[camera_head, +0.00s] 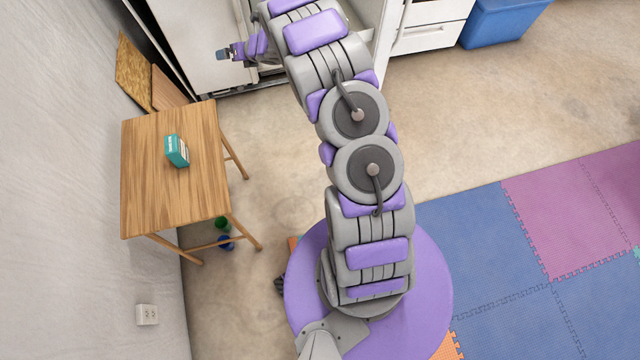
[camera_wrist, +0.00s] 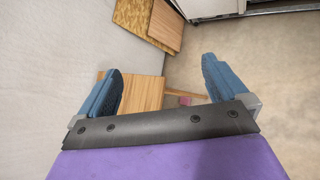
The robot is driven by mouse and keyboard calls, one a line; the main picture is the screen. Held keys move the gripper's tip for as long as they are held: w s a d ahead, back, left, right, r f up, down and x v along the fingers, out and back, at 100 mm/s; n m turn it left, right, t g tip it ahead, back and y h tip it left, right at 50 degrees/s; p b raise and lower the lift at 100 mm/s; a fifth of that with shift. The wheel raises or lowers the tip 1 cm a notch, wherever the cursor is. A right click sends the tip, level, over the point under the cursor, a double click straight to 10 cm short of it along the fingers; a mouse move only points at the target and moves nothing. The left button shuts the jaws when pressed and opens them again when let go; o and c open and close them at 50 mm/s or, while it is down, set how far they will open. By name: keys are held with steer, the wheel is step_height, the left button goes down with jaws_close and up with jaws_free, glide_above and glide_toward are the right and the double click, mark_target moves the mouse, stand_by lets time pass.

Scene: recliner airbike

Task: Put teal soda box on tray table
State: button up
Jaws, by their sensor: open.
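The teal soda box (camera_head: 177,151), teal with a white panel, sits on the wooden tray table (camera_head: 150,205) at the left in the head view. The table also shows in the wrist view (camera_wrist: 145,92), partly hidden behind my gripper; the box cannot be made out there. My gripper (camera_head: 222,54) is beyond the table's far right corner in the head view, apart from the box. In the wrist view its two blue fingers (camera_wrist: 160,85) are spread wide with nothing between them.
Wooden boards (camera_head: 140,75) lean on the wall behind the table. White cabinets (camera_head: 425,25) and a blue bin (camera_head: 500,18) stand at the back. Green and blue items (camera_head: 225,238) lie under the table. Bare floor (camera_head: 270,140) lies right of the table.

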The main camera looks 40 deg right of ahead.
steer(key=s+d+r+m+g+h, duration=0.1)
steer(key=s+d+r+m+h, duration=0.2)
steer(key=r+m, duration=0.25)
steer(key=s+d+r+m+h, duration=0.2)
steer(key=s+d+r+m, duration=0.15)
steer(key=r, duration=0.25)
steer(key=s+r+m+g+h, duration=0.3)
steer(key=s+r+m, duration=0.4)
steer(key=s+m, duration=0.3)
steer(key=s+a+r+m+g+y, duration=0.1)
steer(key=s+a+m, duration=0.4)
steer(key=s, duration=0.9)
steer(key=s+a+r+m+g+y, duration=0.1)
steer(key=s+a+m+g, duration=0.3)
steer(key=s, duration=1)
steer(key=s+a+r+m+g+y, duration=0.1)
steer(key=s+a+m, duration=0.4)
steer(key=s, duration=1)
steer(key=a+g+y, duration=0.1)
steer(key=a+g, duration=0.1)
steer(key=shift+a+m+y, duration=0.3)
steer(key=shift+a, duration=0.1)
